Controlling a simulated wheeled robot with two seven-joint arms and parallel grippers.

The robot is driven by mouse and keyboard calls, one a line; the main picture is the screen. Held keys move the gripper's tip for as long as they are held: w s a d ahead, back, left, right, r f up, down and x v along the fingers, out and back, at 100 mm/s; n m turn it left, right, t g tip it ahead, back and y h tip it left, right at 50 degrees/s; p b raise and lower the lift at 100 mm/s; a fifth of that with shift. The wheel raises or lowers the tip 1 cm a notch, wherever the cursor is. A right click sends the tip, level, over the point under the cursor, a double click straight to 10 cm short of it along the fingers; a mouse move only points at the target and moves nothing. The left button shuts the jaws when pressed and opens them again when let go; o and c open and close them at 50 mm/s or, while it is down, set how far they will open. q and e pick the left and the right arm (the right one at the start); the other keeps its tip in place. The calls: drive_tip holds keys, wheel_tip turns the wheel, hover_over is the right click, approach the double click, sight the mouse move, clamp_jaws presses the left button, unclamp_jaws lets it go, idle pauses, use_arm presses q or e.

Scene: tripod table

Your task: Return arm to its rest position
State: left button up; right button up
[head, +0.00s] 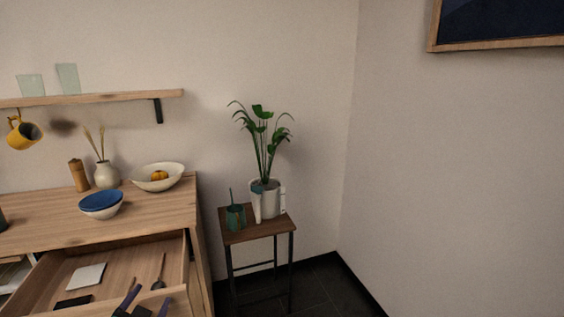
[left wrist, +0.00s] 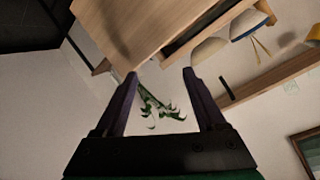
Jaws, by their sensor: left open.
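My left gripper (head: 146,300) shows at the bottom edge of the head view, in front of and over the open drawer (head: 170,262). Only its dark finger ends are visible there, and the rest of the arm is out of frame. In the left wrist view the gripper (left wrist: 160,75) has its two fingers spread wide apart with nothing between them. The potted plant (left wrist: 158,108) shows in the background through the gap. My right gripper is in neither view.
The wooden cabinet (head: 60,222) carries a blue bowl (head: 101,200) in a white one, a cream bowl (head: 143,180) and a vase (head: 107,176). A small side table (head: 246,232) with a potted plant (head: 265,202) stands right. A yellow mug (head: 24,134) hangs under the shelf (head: 95,99).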

use_arm(q)
drive_tip(key=s+d+f+n+g+h, duration=0.1)
drive_tip(key=s+d+f+g+h, duration=0.15)
drive_tip(key=s+f+g, duration=0.45)
drive_tip(key=s+d+f+n+g+h, duration=0.1)
drive_tip(key=s+d+f+g, duration=0.2)
drive_tip(key=s+f, duration=0.7)
wheel_tip(320, 180, down, 15)
drive_tip(key=s+g+p, duration=0.1)
drive_tip(key=p, duration=0.3)
drive_tip(key=s+a+f+p, duration=0.1)
drive_tip(key=s+f+p, duration=0.1)
drive_tip(key=s+f, duration=0.4)
drive_tip(key=s+a+f+g+p, duration=0.1)
drive_tip(key=s+a+f+p, duration=0.1)
drive_tip(key=s+f, duration=0.5)
drive_tip(key=s, duration=0.5)
drive_tip(key=shift+s+f+g+p, duration=0.15)
drive_tip(key=shift+g+p, duration=0.15)
drive_tip(key=shift+p, duration=0.05)
